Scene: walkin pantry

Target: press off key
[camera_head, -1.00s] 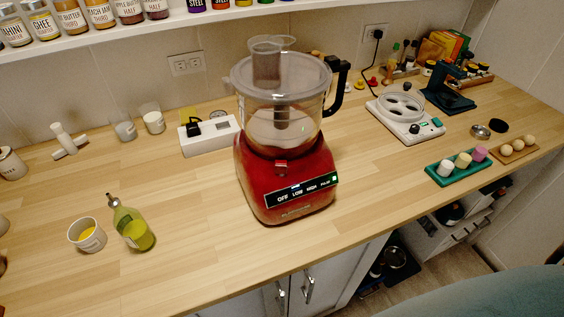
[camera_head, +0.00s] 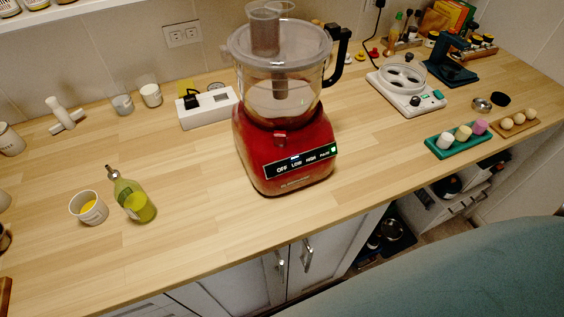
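A red food processor (camera_head: 287,150) stands upright on the wooden counter, near the middle of the head view. Its clear bowl with lid, feed tube and black handle sits on the red base. A black key strip (camera_head: 300,162) runs across the front of the base. The OFF key (camera_head: 282,169) is at the left end of the strip, followed by LOW, HIGH and what looks like PULSE. Neither gripper is in view, and nothing touches the processor.
A green oil bottle (camera_head: 133,200) and a white cup (camera_head: 88,208) stand left of the processor. A white hotplate-like appliance (camera_head: 405,90) and a green tray (camera_head: 459,140) are to the right. The counter (camera_head: 200,245) in front is clear.

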